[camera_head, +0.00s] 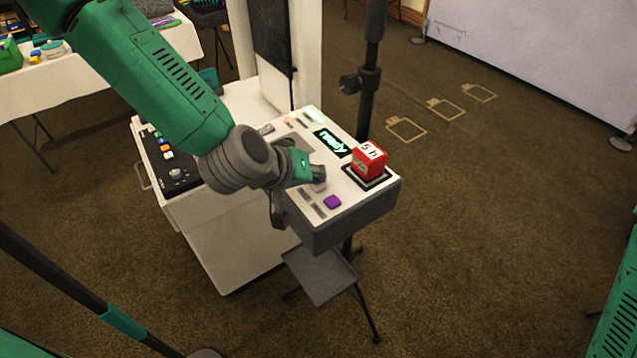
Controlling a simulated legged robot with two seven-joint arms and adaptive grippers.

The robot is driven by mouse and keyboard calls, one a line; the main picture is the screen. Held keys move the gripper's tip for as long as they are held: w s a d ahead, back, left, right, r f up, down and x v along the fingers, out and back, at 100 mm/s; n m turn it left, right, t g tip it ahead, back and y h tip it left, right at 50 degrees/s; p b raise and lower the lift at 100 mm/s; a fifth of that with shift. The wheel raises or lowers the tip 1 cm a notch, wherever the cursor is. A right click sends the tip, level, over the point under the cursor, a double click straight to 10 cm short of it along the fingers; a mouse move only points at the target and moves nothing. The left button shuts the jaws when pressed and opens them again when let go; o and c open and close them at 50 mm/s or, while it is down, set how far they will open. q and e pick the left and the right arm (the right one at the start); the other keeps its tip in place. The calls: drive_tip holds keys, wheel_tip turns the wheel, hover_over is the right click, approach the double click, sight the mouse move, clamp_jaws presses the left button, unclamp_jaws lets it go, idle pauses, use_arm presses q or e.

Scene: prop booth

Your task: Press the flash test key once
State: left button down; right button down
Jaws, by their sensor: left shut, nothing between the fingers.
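A white and grey console (350,208) stands at the middle of the view with a small lit screen (332,143) reading "ready". A purple key (332,202) sits near its front edge. A red block (369,159) with white labels is on a black square pad at its right. A pale green lit patch (312,115) is at the back edge. I cannot tell which key is the flash test key. My left gripper (318,180) is shut and empty over the console's middle, just behind the purple key. It hides part of the panel; contact cannot be told. My right gripper is out of view.
A black control panel (171,161) with coloured buttons lies left of the console. A black pole (369,75) rises behind it. A small grey tray (319,274) is below its front. A white-covered table (70,80) stands at the back left.

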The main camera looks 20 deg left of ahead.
sight(317, 186)
use_arm(q)
drive_tip(key=shift+f, duration=0.25)
idle(0.4)
drive_tip(key=shift+d+r+p, duration=0.15)
drive_tip(key=shift+r+p, duration=0.5)
drive_tip(key=shift+r, duration=0.25)
wheel_tip(317, 186, up, 5)
drive_tip(key=p, duration=0.4)
drive_tip(key=shift+s+f, duration=0.1)
idle(0.6)
